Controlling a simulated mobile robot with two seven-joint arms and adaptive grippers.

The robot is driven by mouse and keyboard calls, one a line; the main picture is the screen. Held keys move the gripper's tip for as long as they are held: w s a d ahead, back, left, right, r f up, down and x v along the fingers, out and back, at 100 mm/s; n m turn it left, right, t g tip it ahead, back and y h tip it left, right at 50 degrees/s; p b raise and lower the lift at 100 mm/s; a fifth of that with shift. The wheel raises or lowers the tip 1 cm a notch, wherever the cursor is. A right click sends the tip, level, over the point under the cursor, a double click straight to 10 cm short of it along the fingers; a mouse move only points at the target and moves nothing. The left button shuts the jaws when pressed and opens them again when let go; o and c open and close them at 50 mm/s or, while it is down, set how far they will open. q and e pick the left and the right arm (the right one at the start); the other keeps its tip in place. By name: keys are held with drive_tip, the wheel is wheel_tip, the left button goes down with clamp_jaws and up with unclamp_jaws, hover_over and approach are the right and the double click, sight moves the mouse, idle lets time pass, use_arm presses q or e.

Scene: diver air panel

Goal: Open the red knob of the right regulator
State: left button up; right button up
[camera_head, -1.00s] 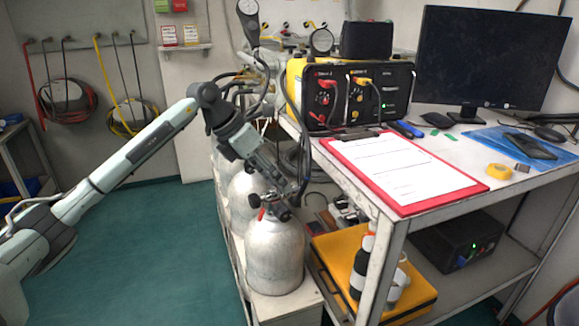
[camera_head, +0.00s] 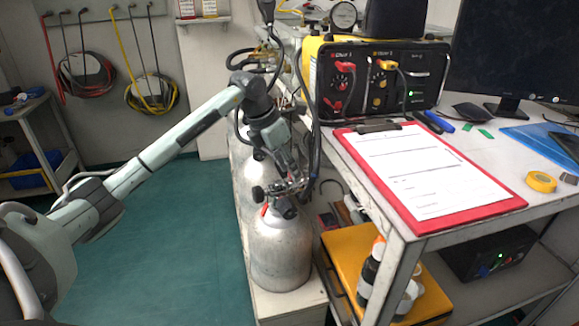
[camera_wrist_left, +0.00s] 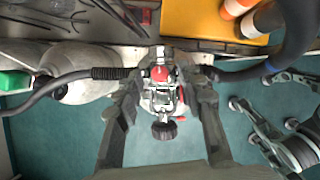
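In the head view my left gripper (camera_head: 288,187) is at the valve on top of the nearest silver cylinder (camera_head: 281,252). In the wrist view its two dark fingers (camera_wrist_left: 163,105) are spread apart on either side of the regulator (camera_wrist_left: 160,98). A round red knob (camera_wrist_left: 160,73) on the regulator lies between them, and I see no clear finger contact with it. A black knob (camera_wrist_left: 163,130) is below the red one. In the head view a small red part (camera_head: 264,211) shows beside the valve.
More silver cylinders stand behind the nearest one. The metal cart (camera_head: 397,262) is close on the right, with a yellow case (camera_head: 345,262) and bottles on its lower shelf. Black hoses (camera_wrist_left: 62,86) run from both sides of the regulator. Green floor (camera_head: 180,250) is open on the left.

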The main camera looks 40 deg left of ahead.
use_arm(q)
drive_tip(key=shift+w+f, duration=0.1)
drive_tip(key=shift+f, duration=0.05)
clamp_jaws()
use_arm(e)
drive_tip(key=shift+w+a, duration=0.2)
